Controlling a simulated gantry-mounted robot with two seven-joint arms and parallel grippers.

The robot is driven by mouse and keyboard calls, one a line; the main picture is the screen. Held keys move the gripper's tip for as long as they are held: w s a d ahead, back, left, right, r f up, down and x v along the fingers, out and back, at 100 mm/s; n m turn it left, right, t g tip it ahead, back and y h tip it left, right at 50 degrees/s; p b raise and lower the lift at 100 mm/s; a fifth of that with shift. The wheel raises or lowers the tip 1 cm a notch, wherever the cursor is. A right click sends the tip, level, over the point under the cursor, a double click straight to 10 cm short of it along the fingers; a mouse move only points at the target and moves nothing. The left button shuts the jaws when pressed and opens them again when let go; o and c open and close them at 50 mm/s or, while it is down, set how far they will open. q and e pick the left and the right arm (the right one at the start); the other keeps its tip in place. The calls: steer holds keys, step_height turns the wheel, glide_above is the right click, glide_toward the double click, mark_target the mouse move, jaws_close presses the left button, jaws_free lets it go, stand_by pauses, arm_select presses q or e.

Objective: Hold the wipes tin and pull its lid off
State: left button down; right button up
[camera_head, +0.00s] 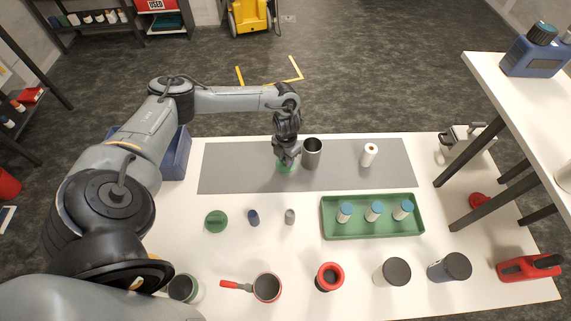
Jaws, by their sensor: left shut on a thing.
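My right gripper is not in view.
A white cylinder (369,154) stands further right on the grey mat (235,165). A green tray (345,230) holds blue-capped bottles. A green round piece (215,221) and several containers stand nearer.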

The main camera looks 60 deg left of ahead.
mark_target(285, 164)
arm_select(q)
steer(key=shift+s+a+f, duration=0.1)
steer(key=shift+a+f, duration=0.1)
steer(key=shift+f, duration=2)
steer(key=shift+f+b, duration=0.15)
steer(key=shift+b, duration=0.2)
steer(key=c, duration=0.9)
jaws_free()
steer(key=shift+r, duration=0.2)
